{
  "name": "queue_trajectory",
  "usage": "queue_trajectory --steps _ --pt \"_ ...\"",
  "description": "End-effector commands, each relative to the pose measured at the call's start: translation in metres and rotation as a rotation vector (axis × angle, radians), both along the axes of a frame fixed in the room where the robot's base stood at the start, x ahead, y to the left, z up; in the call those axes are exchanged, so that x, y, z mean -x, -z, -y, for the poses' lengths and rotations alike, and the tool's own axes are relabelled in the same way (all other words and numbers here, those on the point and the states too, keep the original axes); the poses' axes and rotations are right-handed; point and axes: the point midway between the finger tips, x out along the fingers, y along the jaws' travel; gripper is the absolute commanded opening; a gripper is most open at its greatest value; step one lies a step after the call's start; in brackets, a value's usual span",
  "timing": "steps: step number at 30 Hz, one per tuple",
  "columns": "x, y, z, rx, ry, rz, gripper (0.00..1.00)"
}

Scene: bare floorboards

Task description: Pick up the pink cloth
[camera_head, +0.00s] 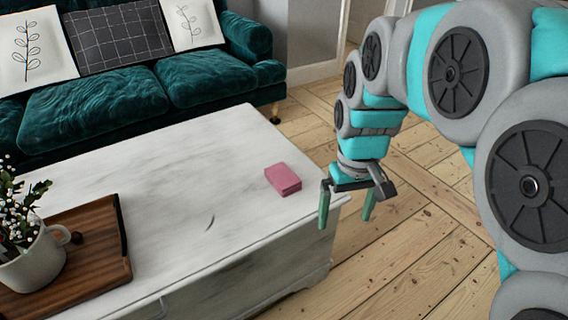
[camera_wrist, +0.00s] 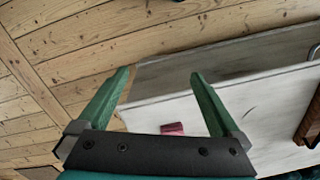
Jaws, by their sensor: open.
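The pink cloth (camera_head: 283,179) is a small folded block lying flat on the white table (camera_head: 190,185), near its right end. It also shows in the wrist view (camera_wrist: 172,128), low between my green fingers and beyond the dark palm bar. My gripper (camera_head: 346,212) is open and empty, with its fingers pointing down. In the head view it is to the right of the cloth, by the table's right edge, apart from the cloth. In the wrist view my gripper (camera_wrist: 157,78) has its fingers spread wide.
A wooden tray (camera_head: 115,228) with a white mug of flowers (camera_head: 35,265) stands on the table's left part. A teal sofa (camera_head: 150,85) with cushions is behind the table. Bare floorboards (camera_head: 420,245) lie to the right. The tabletop around the cloth is clear.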

Motion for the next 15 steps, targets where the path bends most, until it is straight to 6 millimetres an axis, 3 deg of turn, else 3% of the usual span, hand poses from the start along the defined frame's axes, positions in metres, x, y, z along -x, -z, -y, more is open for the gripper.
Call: queue_trajectory --steps 1,6,15 --pt "-0.021 0.000 -0.008 -0.003 -0.026 0.013 1.00" --pt "-0.085 0.001 -0.039 -0.016 -0.122 0.051 1.00" --pt "-0.180 0.012 -0.100 -0.036 -0.281 0.124 1.00"
